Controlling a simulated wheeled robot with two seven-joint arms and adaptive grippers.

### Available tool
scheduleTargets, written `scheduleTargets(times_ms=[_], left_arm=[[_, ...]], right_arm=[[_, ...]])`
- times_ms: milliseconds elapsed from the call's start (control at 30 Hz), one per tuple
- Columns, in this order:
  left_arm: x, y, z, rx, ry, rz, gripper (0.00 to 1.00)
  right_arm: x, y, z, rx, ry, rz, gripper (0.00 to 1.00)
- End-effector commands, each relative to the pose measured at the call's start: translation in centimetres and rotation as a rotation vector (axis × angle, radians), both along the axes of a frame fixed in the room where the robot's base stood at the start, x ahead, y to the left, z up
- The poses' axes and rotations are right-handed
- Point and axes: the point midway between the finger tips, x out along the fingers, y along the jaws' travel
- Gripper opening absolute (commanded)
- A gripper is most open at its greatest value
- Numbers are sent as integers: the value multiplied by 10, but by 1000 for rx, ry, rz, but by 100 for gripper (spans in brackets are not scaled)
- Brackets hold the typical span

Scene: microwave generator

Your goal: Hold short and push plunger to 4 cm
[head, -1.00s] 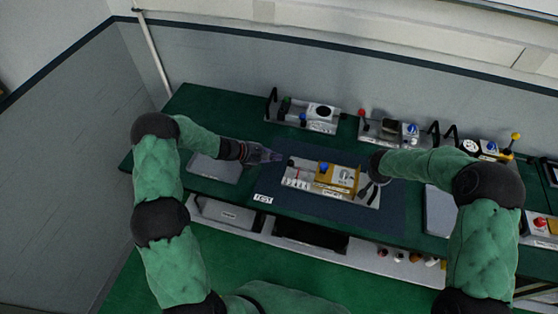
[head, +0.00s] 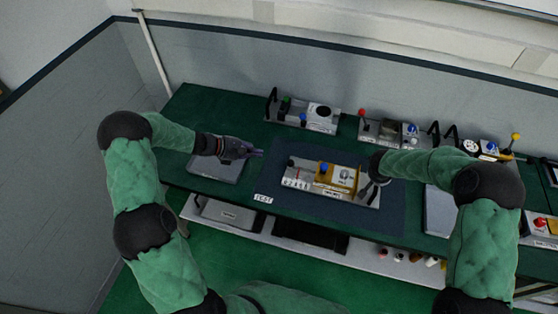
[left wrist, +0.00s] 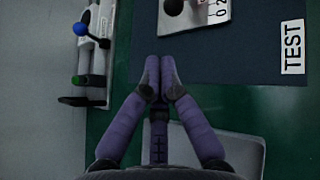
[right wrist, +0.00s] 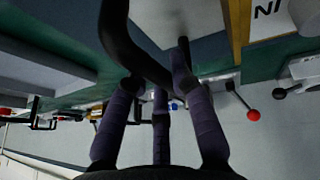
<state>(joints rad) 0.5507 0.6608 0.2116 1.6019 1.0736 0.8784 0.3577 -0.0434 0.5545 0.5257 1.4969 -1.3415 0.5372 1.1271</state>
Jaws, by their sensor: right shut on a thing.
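The grey test unit (head: 330,195) lies on the dark blue mat, with a yellow block (head: 350,178), a blue knob (head: 323,168) and a white number scale (head: 296,184) at its left. A dark round knob (left wrist: 173,6) shows at the unit's end in the left wrist view, probably the plunger's; its reading is too small to tell. My left gripper (head: 256,153) is left of the unit, apart from it, its fingertips together and empty. My right gripper (head: 374,186) is shut on the black handle (right wrist: 120,35) at the unit's right end.
A TEST label (head: 263,198) lies at the mat's (head: 395,215) front left corner. Grey plates lie left (head: 215,167) and right (head: 437,208) of the mat. Other units (head: 310,118) with coloured knobs stand along the back. A red-knobbed lever (right wrist: 253,115) shows in the right wrist view.

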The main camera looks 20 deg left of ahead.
Motion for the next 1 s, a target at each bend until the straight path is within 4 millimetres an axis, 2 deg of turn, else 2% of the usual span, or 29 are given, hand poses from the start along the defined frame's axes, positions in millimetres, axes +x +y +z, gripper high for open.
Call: scheduleTargets(times_ms=[33, 233, 633, 667, 733, 767, 1000], left_arm=[[-4, 8, 5, 1, -2, 2, 0], [-15, 26, 18, -1, -1, 1, 0], [-20, 32, 22, 0, -1, -2, 0], [-20, 32, 22, 0, -1, -2, 0], [-20, 32, 22, 0, -1, -2, 0], [-20, 32, 22, 0, -1, -2, 0], [-19, 31, 22, 0, -1, -1, 0]], right_arm=[[-5, 3, -6, 3, 12, 4, 0], [-5, 3, -6, 3, 13, 4, 0], [-5, 3, -6, 3, 13, 4, 0], [-5, 3, -6, 3, 13, 4, 26], [-5, 3, -6, 2, 13, 4, 46], [-5, 2, -6, 2, 12, 3, 51], [-2, 1, -2, 1, 5, 2, 51]])
